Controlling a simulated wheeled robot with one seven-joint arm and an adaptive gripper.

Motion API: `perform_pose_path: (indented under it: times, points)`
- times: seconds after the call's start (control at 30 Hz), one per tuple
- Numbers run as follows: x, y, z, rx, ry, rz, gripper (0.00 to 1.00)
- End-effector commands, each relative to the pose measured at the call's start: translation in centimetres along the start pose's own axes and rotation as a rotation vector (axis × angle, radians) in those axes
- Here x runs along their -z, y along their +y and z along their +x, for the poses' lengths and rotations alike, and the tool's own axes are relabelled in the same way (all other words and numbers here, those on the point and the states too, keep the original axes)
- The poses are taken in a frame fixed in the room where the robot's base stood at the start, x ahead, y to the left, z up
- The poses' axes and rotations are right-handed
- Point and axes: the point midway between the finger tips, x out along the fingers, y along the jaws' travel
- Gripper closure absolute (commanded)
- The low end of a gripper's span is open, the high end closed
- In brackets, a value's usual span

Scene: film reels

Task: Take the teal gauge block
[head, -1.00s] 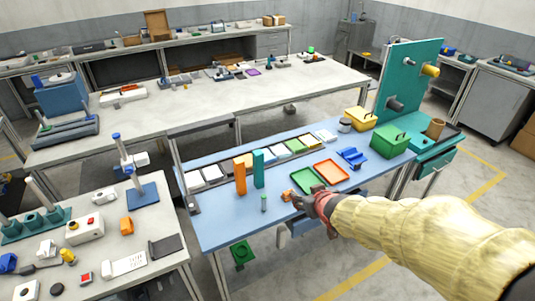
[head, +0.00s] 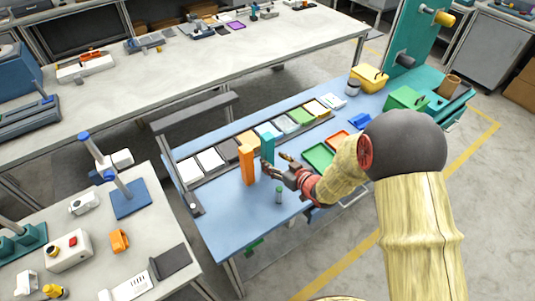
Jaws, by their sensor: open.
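The teal gauge block (head: 267,148) stands upright on the blue-topped table (head: 222,222), just right of and behind a tall orange block (head: 246,165). My gripper (head: 266,168) is open, its fingers pointing left toward the lower part of the teal block. The fingers partly cover the block's base in the head view. I cannot tell whether they touch it or stand around it. My arm reaches in from the right.
A small grey-green cylinder (head: 279,195) stands in front of my gripper. A green tray (head: 318,156) and an orange tray (head: 338,140) lie to the right, partly behind my arm. A row of coloured cards (head: 267,130) lines the table's back.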

Motion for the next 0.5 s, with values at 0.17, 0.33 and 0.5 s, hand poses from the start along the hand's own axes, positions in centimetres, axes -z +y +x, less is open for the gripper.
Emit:
perform_pose_path:
  times: [0.17,0.33,0.5]
  points:
    - [-0.1,-0.1,1.9,0.001,0.000,-0.002,0.48]
    - [-0.1,-0.2,4.3,0.001,0.000,-0.002,0.48]
    - [0.0,-0.1,5.1,-0.001,-0.001,-0.001,0.48]
